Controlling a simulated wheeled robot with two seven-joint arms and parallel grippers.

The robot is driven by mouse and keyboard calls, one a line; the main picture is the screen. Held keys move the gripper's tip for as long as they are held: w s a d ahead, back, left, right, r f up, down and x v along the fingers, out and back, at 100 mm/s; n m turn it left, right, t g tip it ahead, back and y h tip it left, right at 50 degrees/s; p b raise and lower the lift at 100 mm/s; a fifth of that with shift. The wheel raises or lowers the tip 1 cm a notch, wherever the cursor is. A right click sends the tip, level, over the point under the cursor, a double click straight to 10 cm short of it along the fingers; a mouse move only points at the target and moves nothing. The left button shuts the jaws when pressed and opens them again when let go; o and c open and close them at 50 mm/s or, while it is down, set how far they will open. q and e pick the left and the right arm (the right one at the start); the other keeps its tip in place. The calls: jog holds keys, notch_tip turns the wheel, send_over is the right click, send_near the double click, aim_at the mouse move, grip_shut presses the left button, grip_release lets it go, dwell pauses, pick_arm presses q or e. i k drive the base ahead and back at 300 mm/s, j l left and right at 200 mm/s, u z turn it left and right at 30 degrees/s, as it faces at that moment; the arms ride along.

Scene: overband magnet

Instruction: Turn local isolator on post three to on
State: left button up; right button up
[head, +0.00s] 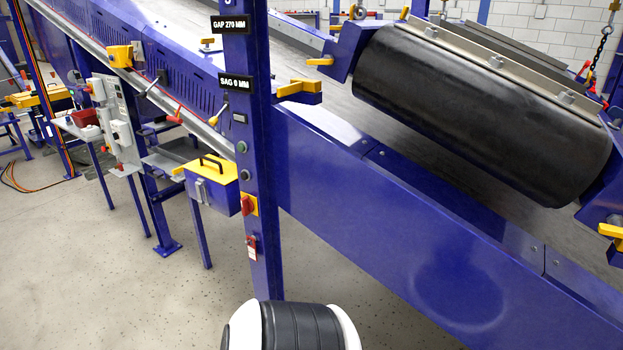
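A blue post (263,130) stands in the middle left of the head view, in front of the conveyor. A red rotary handle on a yellow plate (249,205) is fixed low on its front and looks like the local isolator. The handle's exact position is too small to tell. A small red item with a white tag (252,247) hangs below it. The post's top label is cut off, so I cannot read its number. Neither of my grippers is in view; a rounded black and white part of my own body shows at the bottom, just below the post.
Two black signs, "GAP 270 MM" (231,24) and "SAG 0 MM" (236,84), sit on the post. A yellow-lidded blue box (213,172) stands close to its left. A large black roller (480,110) and blue side beam (430,240) fill the right. Floor at lower left is clear.

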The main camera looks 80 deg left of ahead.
aim_at(247, 206)
jog(key=u, duration=3.05)
jog(key=i+j+z, duration=0.15)
jog(key=z, duration=0.25)
jog(key=i+j+z, duration=0.1)
jog(key=z, duration=0.25)
jog(key=i+j+z, duration=0.1)
jog(key=j+z, duration=0.3)
jog(key=i+j+z, duration=0.1)
jog(key=j, duration=0.4)
jog(key=i+j+z, duration=0.1)
jog(key=j, duration=0.45)
jog(key=i+j+z, duration=0.1)
jog(key=j, duration=0.45)
jog(key=i+j+z, duration=0.1)
jog(key=j, duration=0.45)
